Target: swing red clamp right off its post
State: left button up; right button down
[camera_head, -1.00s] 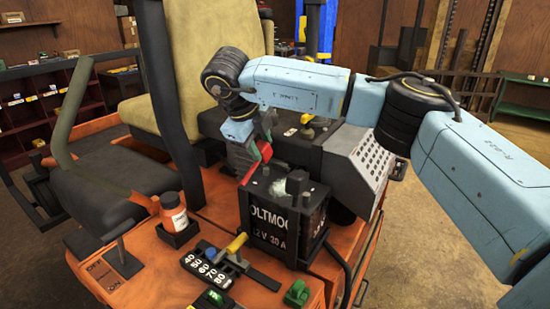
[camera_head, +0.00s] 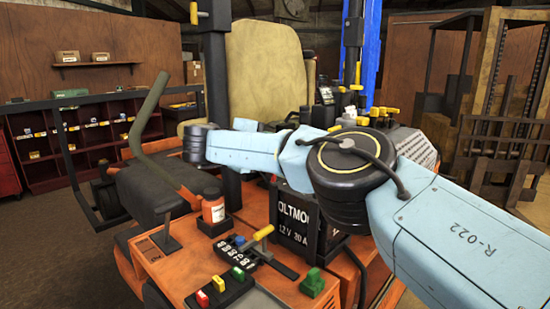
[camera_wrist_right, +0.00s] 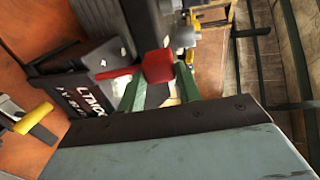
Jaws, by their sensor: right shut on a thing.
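The red clamp (camera_wrist_right: 158,66) is in the right wrist view, between the green fingers of my right gripper (camera_wrist_right: 162,88). The gripper is shut on it. The clamp's red handle points left, across the edge of the black battery (camera_wrist_right: 85,95). Whether the clamp sits around its post or clear of it cannot be told, as the post does not show clearly. In the head view the battery (camera_head: 297,222) stands on the orange mower deck, its top mostly covered by my right arm. That arm also hides the clamp and gripper there. My left gripper is not in view.
The mower seat (camera_head: 268,75) and a dark upright post (camera_head: 214,60) rise behind. Open floor lies at the left.

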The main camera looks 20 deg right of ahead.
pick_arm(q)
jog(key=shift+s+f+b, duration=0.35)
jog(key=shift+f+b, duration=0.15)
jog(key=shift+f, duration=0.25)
pick_arm(e)
jog(key=shift+s+a+t+h, duration=0.15)
jog(key=shift+a+t+h, duration=0.15)
jog(key=shift+h, duration=0.2)
jog(key=c, duration=1)
grip_release()
jog(key=shift+o, duration=0.2)
jog(key=shift+f, duration=0.1)
pick_arm(q)
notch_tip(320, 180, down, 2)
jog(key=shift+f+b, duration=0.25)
jog(key=shift+b, duration=1)
pick_arm(e)
jog(key=v, duration=1.3)
jog(key=shift+s+a, duration=0.15)
